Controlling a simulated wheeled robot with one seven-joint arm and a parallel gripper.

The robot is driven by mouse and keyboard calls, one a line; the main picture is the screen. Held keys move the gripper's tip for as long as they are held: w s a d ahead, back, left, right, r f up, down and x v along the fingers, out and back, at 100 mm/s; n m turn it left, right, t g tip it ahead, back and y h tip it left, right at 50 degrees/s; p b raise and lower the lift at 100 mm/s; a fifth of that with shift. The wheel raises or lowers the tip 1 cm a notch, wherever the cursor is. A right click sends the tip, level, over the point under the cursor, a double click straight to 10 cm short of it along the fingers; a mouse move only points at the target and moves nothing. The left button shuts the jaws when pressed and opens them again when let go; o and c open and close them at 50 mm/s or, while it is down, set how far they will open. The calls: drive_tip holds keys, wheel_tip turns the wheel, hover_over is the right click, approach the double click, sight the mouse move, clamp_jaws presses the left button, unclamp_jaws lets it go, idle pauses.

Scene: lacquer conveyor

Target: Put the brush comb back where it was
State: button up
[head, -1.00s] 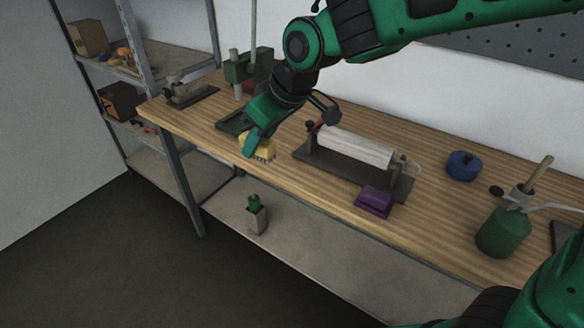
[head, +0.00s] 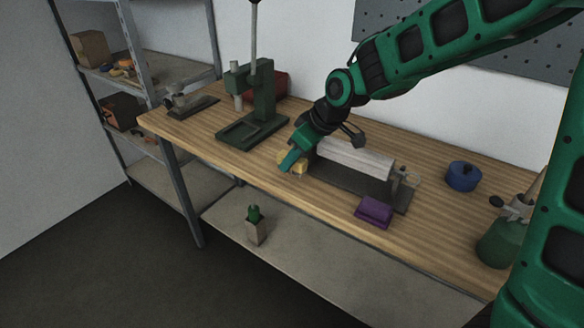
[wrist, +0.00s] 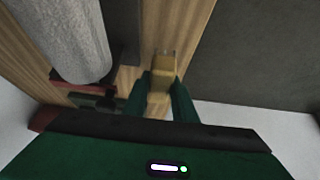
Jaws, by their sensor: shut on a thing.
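A small yellow block with a toothed or bristled edge, which looks like the brush comb (head: 299,167), is between the fingers of my gripper (head: 289,162). My gripper is shut on it near the table's front edge, just left of the roller stand. In the wrist view the yellow comb (wrist: 162,70) sits between the two green fingers (wrist: 162,92), with wooden table behind it. Whether it touches the table I cannot tell. The fingers hide part of it.
A pale roller (head: 355,157) on a dark stand (head: 365,189) lies close right of my gripper. A purple block (head: 374,211) is at the front edge, a blue round thing (head: 462,176) farther right. A green press (head: 262,118) stands left. Bare wood (head: 250,160) shows between.

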sight(292, 168)
drive_tip(key=shift+f, duration=1.45)
drive_tip(key=o, duration=0.7)
drive_tip(key=shift+f, duration=0.1)
drive_tip(key=v, duration=1.2)
